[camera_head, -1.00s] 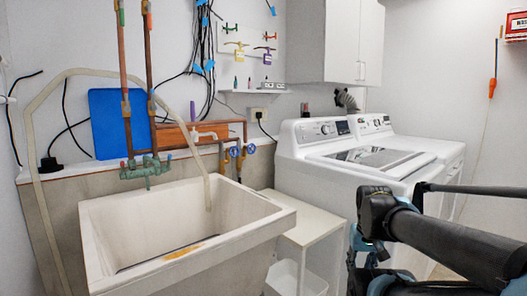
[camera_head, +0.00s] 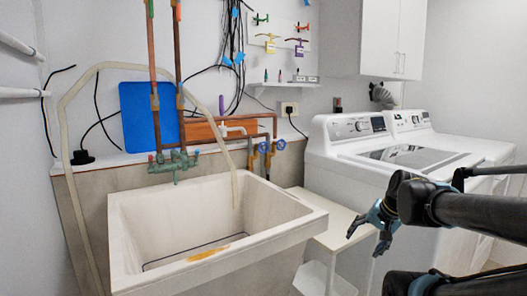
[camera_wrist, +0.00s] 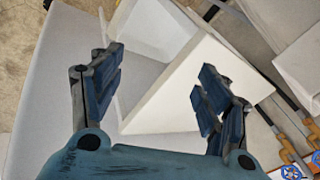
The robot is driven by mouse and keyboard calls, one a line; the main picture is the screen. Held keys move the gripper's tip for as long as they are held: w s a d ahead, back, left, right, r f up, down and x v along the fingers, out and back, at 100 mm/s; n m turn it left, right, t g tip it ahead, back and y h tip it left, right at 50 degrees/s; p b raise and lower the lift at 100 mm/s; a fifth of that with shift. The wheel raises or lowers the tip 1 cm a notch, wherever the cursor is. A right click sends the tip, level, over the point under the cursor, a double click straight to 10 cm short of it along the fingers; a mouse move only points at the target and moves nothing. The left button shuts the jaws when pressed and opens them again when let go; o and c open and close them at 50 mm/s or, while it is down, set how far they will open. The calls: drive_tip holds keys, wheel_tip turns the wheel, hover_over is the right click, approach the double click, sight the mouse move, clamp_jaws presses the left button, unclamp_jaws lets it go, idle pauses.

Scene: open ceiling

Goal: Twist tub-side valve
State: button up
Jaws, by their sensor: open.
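Two brass valves with blue round handles stand on the wall behind the tub's right rear corner: a left valve (camera_head: 263,147) and a right valve (camera_head: 279,145). In the wrist view, a blue handle (camera_wrist: 292,172) shows at the bottom right corner, partly cut off. The utility tub (camera_head: 290,213) is at the left, with a green faucet (camera_head: 173,163) at its back. My gripper (camera_head: 364,243) is open and empty, in front of the washer, to the right of and apart from the valves. Its two fingers (camera_wrist: 157,75) are spread in the wrist view.
A small shelf (camera_head: 290,84) and a black-plugged outlet (camera_head: 289,109) are on the wall above the valves.

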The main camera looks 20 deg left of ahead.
sight(264, 148)
drive_tip(key=w+a+r+m+t+y, duration=0.2)
drive_tip(key=w+a+r+m+y, duration=0.1)
drive_tip(key=w+a+r+m, duration=0.4)
drive_tip(key=w+a+r+m+t+y, duration=0.1)
drive_tip(key=w+a+r+m+y, duration=0.4)
drive_tip(key=a, duration=0.4)
drive_tip(key=w+a+r+m+t+y, duration=0.2)
drive_tip(key=w+a+r+m, duration=0.4)
drive_tip(key=a+m, duration=0.25)
drive_tip(key=w+a+m+t, duration=0.1)
drive_tip(key=w+a+m, duration=0.2)
drive_tip(key=w+a, duration=0.2)
drive_tip(key=w+a+r+m, duration=0.1)
drive_tip(key=w+a+m, duration=0.2)
drive_tip(key=w+a, duration=0.3)
drive_tip(key=w+a+m+t, duration=0.1)
drive_tip(key=w+a+m, duration=0.2)
drive_tip(key=w+a, duration=0.2)
drive_tip(key=shift+w+a+r+t, duration=0.1)
drive_tip(key=shift+w+a+t, duration=0.1)
drive_tip(key=shift+a, duration=0.5)
drive_tip(key=shift+w+a+r+t, duration=0.1)
drive_tip(key=shift+w+a, duration=0.05)
drive_tip(key=shift+a, duration=0.5)
drive_tip(key=c, duration=1.1)
